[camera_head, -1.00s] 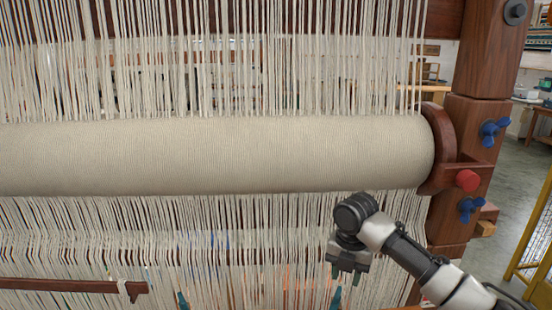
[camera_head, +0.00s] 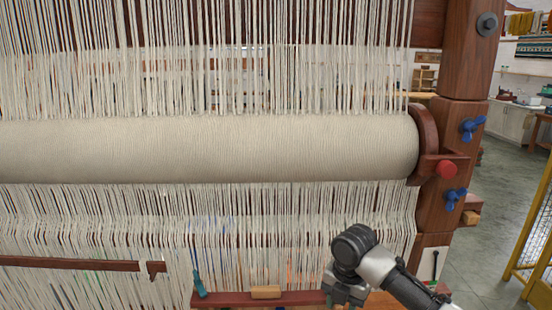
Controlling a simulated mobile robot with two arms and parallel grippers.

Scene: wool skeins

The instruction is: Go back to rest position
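My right arm comes in from the lower right, in front of the loom's lower threads. Its gripper (camera_head: 344,293) points down near the bottom edge, and its fingertips are too hidden to tell open from shut. No object shows in it. My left gripper is not in view. The loom's cream cloth roll (camera_head: 210,150) lies level across the picture above my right arm, apart from it.
A red-brown ledge (camera_head: 235,299) holds a wooden block (camera_head: 265,292). A yellow barrier (camera_head: 535,235) stands right, past open floor.

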